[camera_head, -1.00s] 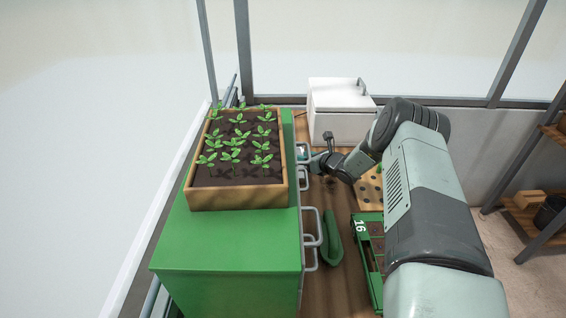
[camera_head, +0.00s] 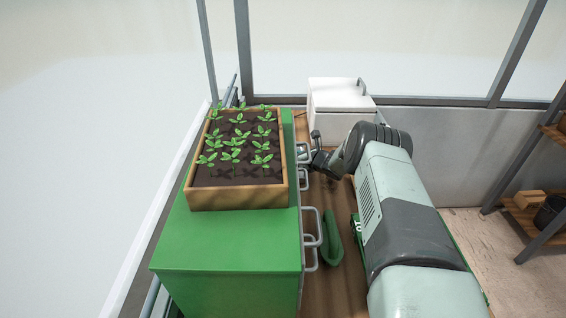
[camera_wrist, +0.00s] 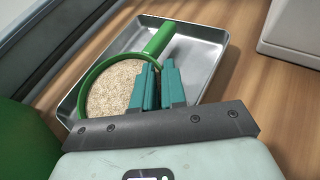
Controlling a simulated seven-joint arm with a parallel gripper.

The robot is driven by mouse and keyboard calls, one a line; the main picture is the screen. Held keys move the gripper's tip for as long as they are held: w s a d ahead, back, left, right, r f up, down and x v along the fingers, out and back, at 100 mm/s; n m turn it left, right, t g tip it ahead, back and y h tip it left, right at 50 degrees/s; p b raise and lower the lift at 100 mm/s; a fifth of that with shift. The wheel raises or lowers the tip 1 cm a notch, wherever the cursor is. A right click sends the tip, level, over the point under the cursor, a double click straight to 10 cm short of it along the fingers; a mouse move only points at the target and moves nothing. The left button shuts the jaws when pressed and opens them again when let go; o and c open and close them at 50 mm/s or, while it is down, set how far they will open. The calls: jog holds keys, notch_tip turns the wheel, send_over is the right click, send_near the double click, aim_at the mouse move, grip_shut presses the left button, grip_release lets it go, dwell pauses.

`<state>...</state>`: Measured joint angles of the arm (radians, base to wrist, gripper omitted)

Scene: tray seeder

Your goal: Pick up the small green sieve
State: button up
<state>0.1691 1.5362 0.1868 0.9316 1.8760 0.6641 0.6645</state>
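The small green sieve (camera_wrist: 84,87) shows in the wrist view, with a round green rim, a short handle and a pale, grainy inside. It lies in or just over a shallow metal tray (camera_wrist: 202,70); I cannot tell if it touches the tray. My gripper (camera_wrist: 160,68) has its two teal fingers close together at the rim, near the base of the handle. A narrow gap shows between the fingers. Whether they grip the rim is unclear, as they hide that part. In the head view my wrist reaches beside the green cabinet (camera_head: 225,250), and the sieve cannot be made out.
A wooden planter of seedlings (camera_head: 236,197) stands on the green cabinet. Its metal handles (camera_head: 311,225) stick out towards my arm. A white box (camera_head: 340,95) stands behind on the wooden bench. A green object (camera_head: 332,240) lies nearer on the bench.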

grip_shut()
notch_tip(320, 180, up, 10)
dwell(0.5)
jog(key=shift+c, duration=0.2)
grip_release()
jog(key=shift+d, duration=0.1)
grip_shut()
